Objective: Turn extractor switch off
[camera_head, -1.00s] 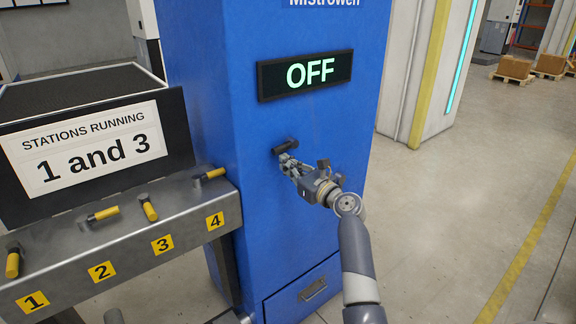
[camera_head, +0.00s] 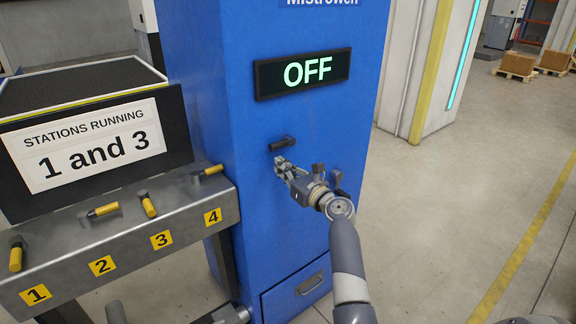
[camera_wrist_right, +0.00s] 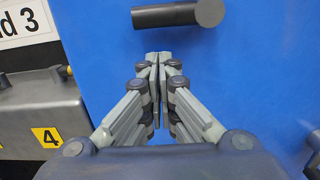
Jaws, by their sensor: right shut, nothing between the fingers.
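The extractor switch is a dark lever (camera_head: 281,143) on the front of the blue cabinet (camera_head: 230,180). It lies nearly level, and in the right wrist view the lever (camera_wrist_right: 180,14) shows above my fingertips. The display (camera_head: 302,73) above it reads OFF. My right gripper (camera_head: 281,163) is shut and empty, just below the lever and apart from it. Its closed fingers (camera_wrist_right: 158,56) also show in the right wrist view. My left gripper is not in view.
A metal bench (camera_head: 120,240) with several yellow-handled levers and labels 1 to 4 stands at the left. A sign (camera_head: 90,145) above it reads "STATIONS RUNNING 1 and 3". A drawer (camera_head: 300,290) is low on the cabinet. Open floor lies to the right.

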